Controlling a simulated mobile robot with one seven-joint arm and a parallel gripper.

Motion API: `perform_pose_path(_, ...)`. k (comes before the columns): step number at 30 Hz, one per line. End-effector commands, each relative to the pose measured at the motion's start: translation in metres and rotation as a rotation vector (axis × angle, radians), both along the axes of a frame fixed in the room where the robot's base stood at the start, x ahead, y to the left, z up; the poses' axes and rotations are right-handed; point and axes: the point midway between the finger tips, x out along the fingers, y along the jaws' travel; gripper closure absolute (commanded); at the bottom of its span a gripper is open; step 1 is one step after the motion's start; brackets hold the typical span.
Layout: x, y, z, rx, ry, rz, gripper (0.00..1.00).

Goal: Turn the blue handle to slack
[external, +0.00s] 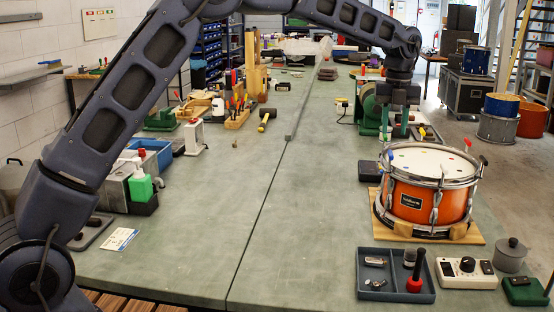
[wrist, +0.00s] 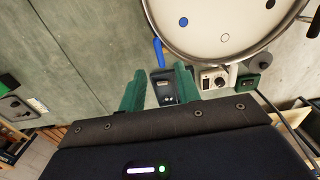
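An orange drum (external: 428,200) with a white head and chrome rim sits on a wooden board at the right of the bench. The blue handle (external: 391,153) stands at the left of its rim; in the wrist view the blue handle (wrist: 158,52) shows as a short bar beside the rim. My gripper (external: 395,132) is above and behind the drum's left side, fingers pointing down. In the wrist view my gripper (wrist: 158,78) is open, its green fingers apart with nothing held. The blue handle appears just beyond the fingertips, apart from them.
A red handle (external: 468,144) and a dark handle (external: 483,160) stand on the rim's right side. A dark tray (external: 365,293), a white dial box (external: 455,280) and a lidded grey pot (external: 511,256) are in front. A green machine (external: 366,112) stands behind. The bench's middle is clear.

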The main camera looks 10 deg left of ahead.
Motion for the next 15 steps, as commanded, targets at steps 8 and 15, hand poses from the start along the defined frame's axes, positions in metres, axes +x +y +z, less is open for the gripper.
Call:
perform_pose_path(8,0.000,0.000,-0.049,0.001,0.001,0.002,0.67)
perform_pose_path(15,0.000,0.001,-0.075,0.001,0.001,0.002,0.67)
